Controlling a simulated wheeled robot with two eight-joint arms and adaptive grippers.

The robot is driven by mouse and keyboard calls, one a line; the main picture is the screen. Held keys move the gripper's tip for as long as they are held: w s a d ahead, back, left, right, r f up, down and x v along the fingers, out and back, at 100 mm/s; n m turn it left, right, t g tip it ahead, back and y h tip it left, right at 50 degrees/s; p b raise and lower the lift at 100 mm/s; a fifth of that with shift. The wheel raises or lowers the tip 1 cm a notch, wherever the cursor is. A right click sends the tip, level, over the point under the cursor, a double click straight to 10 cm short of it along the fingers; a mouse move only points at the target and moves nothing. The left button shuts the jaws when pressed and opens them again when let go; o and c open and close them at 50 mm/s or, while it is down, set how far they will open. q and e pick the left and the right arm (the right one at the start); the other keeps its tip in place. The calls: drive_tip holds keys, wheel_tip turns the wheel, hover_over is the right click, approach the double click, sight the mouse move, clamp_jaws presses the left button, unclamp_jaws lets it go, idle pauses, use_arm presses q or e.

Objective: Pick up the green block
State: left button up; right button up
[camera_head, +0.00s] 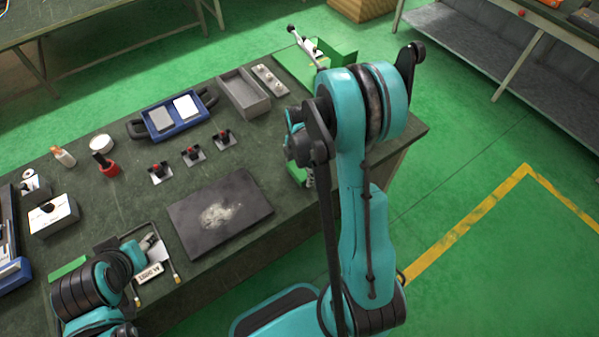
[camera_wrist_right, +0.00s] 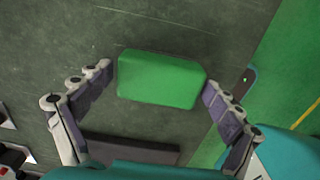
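The green block (camera_wrist_right: 160,80) lies on the dark tabletop in the right wrist view, with a flat top and rounded edges. My right gripper (camera_wrist_right: 158,82) is open. Its fingers are spread on the left and right sides of the block, close to it; I cannot tell whether either touches. In the head view my right arm hides most of this spot, and a bit of green (camera_head: 296,174), perhaps the block, shows beside the right wrist. My left gripper (camera_head: 150,252) is low at the left near the table's front edge, and its fingers are not clear.
A dark plate (camera_head: 220,212) lies on the table left of my right arm. Switches (camera_head: 191,156), a blue tray (camera_head: 172,114), a grey box (camera_head: 243,92) and a green box (camera_head: 337,55) stand farther back. The table's right edge is close to the block.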

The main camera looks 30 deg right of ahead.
sight(300, 170)
drive_tip(key=c, duration=0.7)
drive_tip(key=shift+r, duration=0.1)
drive_tip(key=shift+c, duration=0.2)
drive_tip(key=shift+r, duration=0.25)
wheel_tip(300, 170, up, 4)
drive_tip(key=shift+p, duration=0.85)
drive_tip(key=s+d+r+p, duration=0.1)
drive_tip(key=s+r+p, duration=0.1)
drive_tip(key=s+r, duration=0.4)
drive_tip(key=s, duration=0.5)
drive_tip(key=shift+s+r, duration=0.15)
drive_tip(key=shift+s, duration=0.15)
drive_tip(key=shift+d, duration=0.1)
